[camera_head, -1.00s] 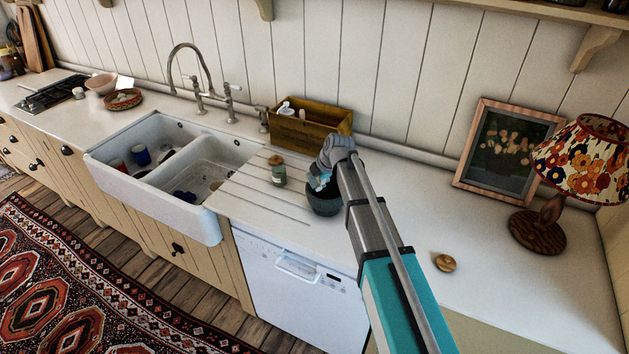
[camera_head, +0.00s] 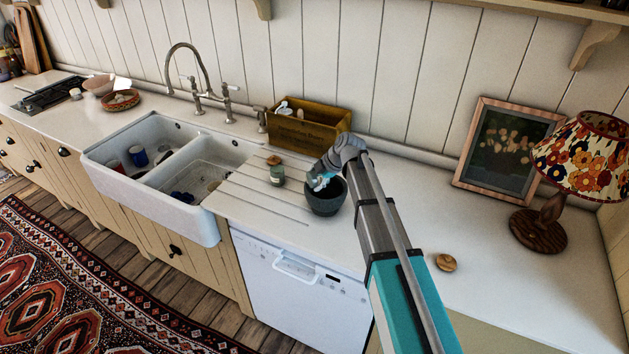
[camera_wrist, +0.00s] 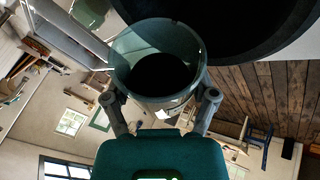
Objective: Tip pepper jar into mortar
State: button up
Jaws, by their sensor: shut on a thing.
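My gripper (camera_wrist: 160,98) is shut on a glass jar (camera_wrist: 187,80), one finger on each side of it. In the wrist view the jar shows a round end with a glass rim and a dark inside; I cannot tell how much pepper is in it. The dark stone mortar (camera_head: 325,204) stands on the counter in the head view. My gripper (camera_head: 322,182) is tilted over the mortar's rim, and the jar is largely hidden there. The mortar's dark round form (camera_wrist: 235,25) fills the top of the wrist view, close to the jar. Its inside is mostly hidden.
A small jar with a wooden lid (camera_head: 277,173) stands left of the mortar. A wooden crate (camera_head: 305,132) stands behind. The double sink (camera_head: 150,190) is to the left. A loose round wooden lid (camera_head: 446,262), picture frame (camera_head: 507,148) and lamp (camera_head: 540,225) are right.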

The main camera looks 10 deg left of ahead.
jog(key=shift+r, duration=0.1)
jog(key=shift+r+h+p, duration=0.3)
jog(key=shift+h+p, duration=0.1)
jog(key=shift+p, duration=0.3)
jog(key=shift+r+n+t+h+p, duration=0.2)
jog(key=shift+t+h+p, duration=0.25)
jog(key=shift+h, duration=0.25)
jog(key=shift+r+n+t+h+p, duration=0.1)
jog(key=shift+n+t+h+p, duration=0.1)
jog(key=shift+t+h+p, duration=0.35)
jog(key=shift+f+h, duration=0.15)
jog(key=shift+h, duration=0.2)
jog(key=shift+s+a+f+n+t+h+b, duration=0.15)
jog(key=shift+f+n+t+h+b, duration=0.2)
jog(key=shift+h+b, duration=0.35)
jog(key=shift+a+r+t+h, duration=0.15)
jog(key=shift+t+h, duration=0.3)
jog(key=shift+h, duration=0.25)
